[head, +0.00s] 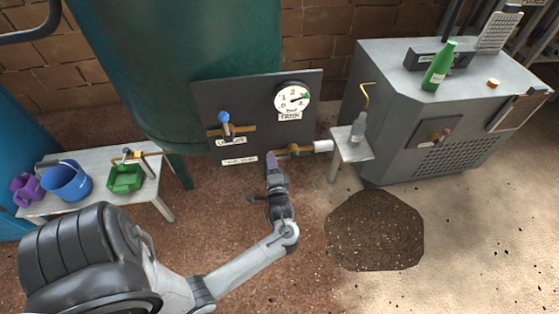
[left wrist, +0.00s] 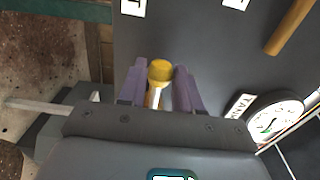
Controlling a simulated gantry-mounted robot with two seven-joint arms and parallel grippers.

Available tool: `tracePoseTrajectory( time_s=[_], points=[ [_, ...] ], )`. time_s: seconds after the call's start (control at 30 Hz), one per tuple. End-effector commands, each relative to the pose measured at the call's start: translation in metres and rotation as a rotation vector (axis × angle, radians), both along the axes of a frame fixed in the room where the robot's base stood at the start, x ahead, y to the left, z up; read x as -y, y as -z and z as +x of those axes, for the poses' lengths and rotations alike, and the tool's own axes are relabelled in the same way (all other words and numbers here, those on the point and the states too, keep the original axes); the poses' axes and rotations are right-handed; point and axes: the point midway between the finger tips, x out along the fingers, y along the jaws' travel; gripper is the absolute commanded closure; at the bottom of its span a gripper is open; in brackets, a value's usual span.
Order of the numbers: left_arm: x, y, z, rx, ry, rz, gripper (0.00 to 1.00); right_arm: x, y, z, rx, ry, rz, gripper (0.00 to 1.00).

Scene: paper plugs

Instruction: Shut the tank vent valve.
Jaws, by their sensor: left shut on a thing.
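My left gripper (head: 271,160) is at the lower edge of the dark panel (head: 262,98), in front of the green tank. Its purple fingers are shut on the yellow valve handle, which also shows between them in the left wrist view (left wrist: 160,72). A brass valve body and pipe (head: 293,150) run right from the fingers to a white pipe end. A white label (head: 239,160) sits left of the gripper; its text is too small to read surely. Much of the held handle is hidden in the head view. My right gripper is out of view.
Above on the panel are a blue-handled valve (head: 224,118) and a round gauge (head: 292,98). A grey cabinet (head: 400,110) stands beyond. A bench (head: 92,157) with containers is left; the floor in front has dark soil (head: 375,230).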

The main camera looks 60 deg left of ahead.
Motion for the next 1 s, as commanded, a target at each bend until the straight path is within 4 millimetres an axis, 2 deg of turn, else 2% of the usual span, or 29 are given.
tracePoseTrajectory(
  time_s=[0.33,1.0],
  points=[
    [0.000,-0.003,0.000,-0.012,0.000,0.004,0.84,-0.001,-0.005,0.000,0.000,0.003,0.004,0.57],
    [0.001,-0.022,0.003,-0.196,0.000,0.076,0.84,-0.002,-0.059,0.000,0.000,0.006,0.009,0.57]
  ],
)
